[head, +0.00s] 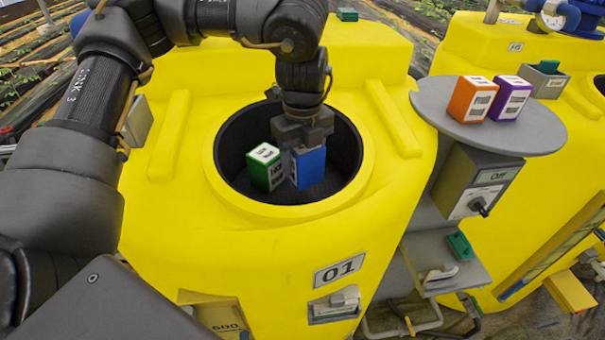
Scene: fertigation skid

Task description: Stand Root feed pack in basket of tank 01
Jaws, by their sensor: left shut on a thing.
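Tank 01 is the yellow tank (285,265) in the middle of the head view, with a "01" plate on its front. Its round opening holds a dark basket (345,150). My left gripper (304,148) points down into the opening and is shut on a blue pack (310,168). The blue pack looks upright; I cannot tell whether it touches the basket floor. A green pack (262,172) is in the basket just left of it, slightly tilted. The pack labels are too small to read, so I cannot tell which is Root feed. My right gripper is out of view.
A round grey shelf (438,101) right of tank 01 carries an orange pack (472,100) and a purple pack (509,98). A grey control box (478,184) with a switch sits below it. Another yellow tank (530,215) stands at the right. The basket's right side has free room.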

